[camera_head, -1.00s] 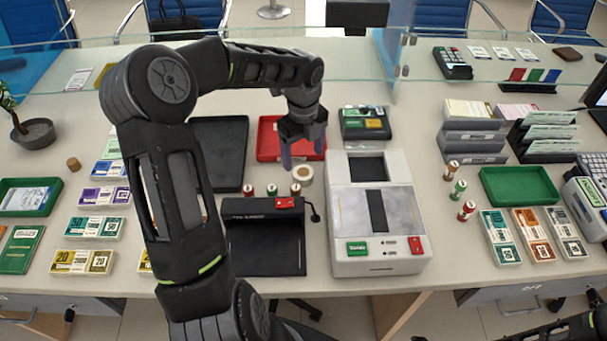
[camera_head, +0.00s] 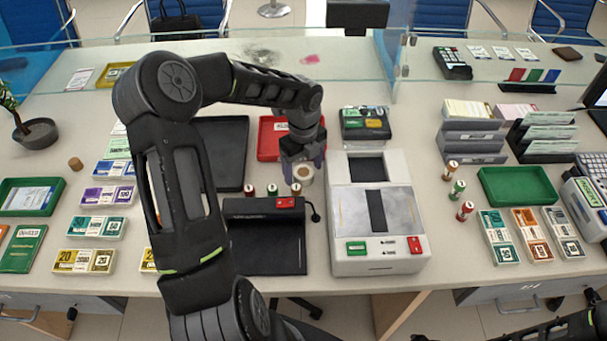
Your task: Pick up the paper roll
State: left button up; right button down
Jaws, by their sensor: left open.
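The paper roll (camera_head: 303,174) is a small white roll with a tan core, upright on the counter just left of the white counting machine. My left gripper (camera_head: 303,163) is open, low over the counter, with its fingers pointing down around or just behind the roll. The wrist hides the far side of the roll, and I cannot tell whether the fingers touch it.
The white machine (camera_head: 349,259) stands close on the right. A red tray (camera_head: 268,140) lies behind the gripper. A black device (camera_head: 262,235) and several small red and green coin rolls (camera_head: 272,190) are in front. A glass screen (camera_head: 440,90) crosses the counter's back.

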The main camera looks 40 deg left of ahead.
aim_at(303, 172)
pick_arm(q)
jog(key=shift+c, duration=0.2)
jog(key=c, duration=1.4)
notch_tip(303, 172, up, 10)
jog(key=shift+b, duration=0.4)
dwell(0.3)
